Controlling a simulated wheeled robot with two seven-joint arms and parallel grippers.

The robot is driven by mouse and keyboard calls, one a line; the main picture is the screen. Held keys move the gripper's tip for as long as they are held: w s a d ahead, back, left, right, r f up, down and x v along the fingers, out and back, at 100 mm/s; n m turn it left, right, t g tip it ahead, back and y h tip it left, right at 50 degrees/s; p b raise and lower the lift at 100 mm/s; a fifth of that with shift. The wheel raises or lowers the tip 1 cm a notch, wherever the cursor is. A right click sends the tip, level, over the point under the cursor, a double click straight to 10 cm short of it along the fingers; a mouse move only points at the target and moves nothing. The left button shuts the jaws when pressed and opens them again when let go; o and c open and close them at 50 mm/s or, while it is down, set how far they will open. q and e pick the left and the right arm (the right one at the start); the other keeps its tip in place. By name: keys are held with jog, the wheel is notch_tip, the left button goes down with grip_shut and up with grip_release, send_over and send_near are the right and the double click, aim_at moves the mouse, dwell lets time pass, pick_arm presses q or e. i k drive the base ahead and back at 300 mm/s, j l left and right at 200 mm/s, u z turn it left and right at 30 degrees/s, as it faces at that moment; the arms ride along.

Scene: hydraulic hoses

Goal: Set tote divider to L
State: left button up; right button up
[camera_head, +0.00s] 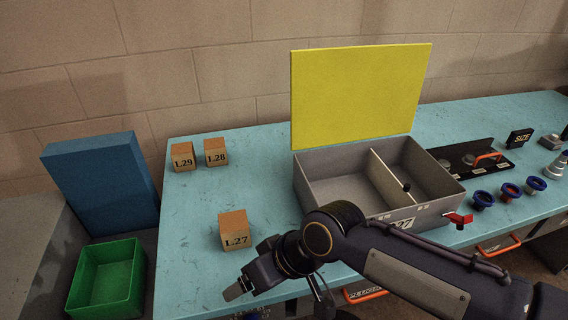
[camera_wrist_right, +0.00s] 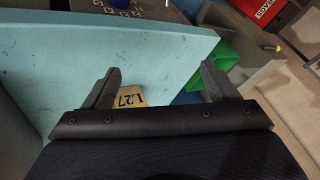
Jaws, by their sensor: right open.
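The grey tote (camera_head: 311,196) stands on the blue-green bench with its yellow lid (camera_head: 358,95) raised at the back. A pale divider (camera_head: 385,178) with a dark knob (camera_head: 406,187) crosses the tote right of its middle, splitting it into a larger left and a smaller right compartment. My right arm covers part of the tote's front and its label. My right gripper (camera_head: 236,290) is open and empty near the bench's front edge, left of and in front of the tote. Its two fingers also show in the right wrist view (camera_wrist_right: 160,82). My left gripper is not in view.
A box marked L27 (camera_head: 234,231) stands close behind my right gripper. Boxes L28 (camera_head: 216,152) and L29 (camera_head: 183,157) stand farther back. A red lever (camera_head: 459,219) is at the tote's front right corner. A green bin (camera_head: 107,279) is left of the bench.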

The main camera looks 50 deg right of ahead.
aim_at(396, 195)
jog(key=k+l+z, duration=0.2)
jog(key=k, duration=0.45)
jog(key=i+z, duration=0.1)
jog(key=z, duration=0.35)
jog(key=l+z, duration=0.1)
jog(key=z, duration=0.35)
jog(key=i+z, duration=0.15)
jog(key=z, duration=0.3)
jog(key=j+z, duration=0.1)
jog(key=z, duration=0.4)
jog(key=i, duration=0.2)
